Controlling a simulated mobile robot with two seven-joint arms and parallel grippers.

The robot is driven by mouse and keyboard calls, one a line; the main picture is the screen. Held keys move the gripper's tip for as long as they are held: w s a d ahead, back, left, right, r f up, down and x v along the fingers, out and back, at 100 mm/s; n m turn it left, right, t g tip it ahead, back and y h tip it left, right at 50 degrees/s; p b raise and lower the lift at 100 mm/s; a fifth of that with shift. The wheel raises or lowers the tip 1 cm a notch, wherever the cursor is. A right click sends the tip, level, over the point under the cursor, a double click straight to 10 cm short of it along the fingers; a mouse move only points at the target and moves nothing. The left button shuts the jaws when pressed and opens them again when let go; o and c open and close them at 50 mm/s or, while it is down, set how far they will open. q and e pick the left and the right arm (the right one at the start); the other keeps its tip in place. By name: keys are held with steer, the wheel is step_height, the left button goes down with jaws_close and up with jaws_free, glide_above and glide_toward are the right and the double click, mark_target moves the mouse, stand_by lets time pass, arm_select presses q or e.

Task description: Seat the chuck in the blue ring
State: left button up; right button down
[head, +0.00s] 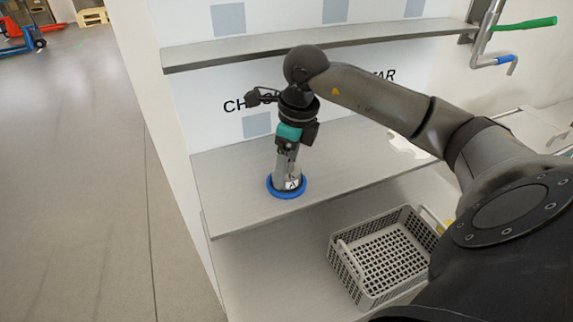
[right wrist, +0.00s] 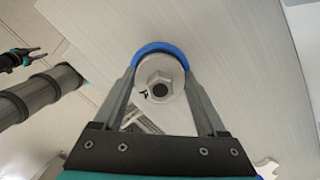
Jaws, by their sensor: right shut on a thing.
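The chuck (head: 289,184) is a pale metal cylinder with a dark mark on its side. It stands upright inside the blue ring (head: 275,192) on the grey shelf. In the right wrist view the chuck (right wrist: 159,80) shows from above with a hex top and a dark hole, and the ring (right wrist: 157,46) shows as a blue arc past its far edge. My right gripper (head: 287,168) points down with its fingers shut on the chuck. I cannot tell whether the chuck's base is fully down. My left gripper (right wrist: 30,57) shows small at the left of the right wrist view, its jaws unclear.
The shelf (head: 235,180) is clear around the ring. A grey crate (head: 345,268) stands on a lower level to the right. A narrow upper shelf (head: 230,50) runs behind my right wrist. A bent pipe with green and blue handles (head: 525,25) is at the upper right.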

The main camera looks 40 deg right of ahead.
steer(key=shift+f+b, duration=0.5)
steer(key=shift+b, duration=0.05)
stand_by(1.5)
steer(key=shift+c, duration=1.4)
jaws_free()
steer(key=shift+o, duration=1.4)
steer(key=shift+r+p, duration=2.65)
steer(key=shift+r, duration=0.9)
steer(key=shift+f, duration=0.1)
